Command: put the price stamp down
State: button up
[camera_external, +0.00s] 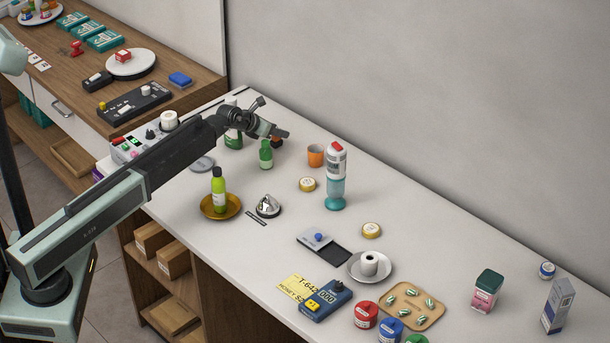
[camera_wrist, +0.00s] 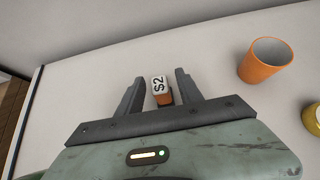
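The price stamp (camera_wrist: 160,88), a small orange-brown block with a white face marked "S2", shows between the two fingers of my gripper (camera_wrist: 160,86) in the wrist view. A narrow strip of counter shows on each side of it, so the fingers look apart from it. In the external view my gripper (camera_external: 284,133) is low over the back left of the white counter (camera_external: 390,185). The dark reddish stamp shows just under the fingertips (camera_external: 277,143). Whether its base touches the counter is hard to tell.
The wall runs close behind.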

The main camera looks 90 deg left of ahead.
jog(key=shift+s+d+r+p, duration=0.15)
jog(key=shift+d+r+p, duration=0.05)
jog(key=shift+r+p, duration=0.25)
jog(key=p+v, duration=0.6)
jog(key=v, duration=0.5)
jog(key=shift+s+p, duration=0.15)
jog(key=shift+p, duration=0.15)
jog(key=shift+d, duration=0.1)
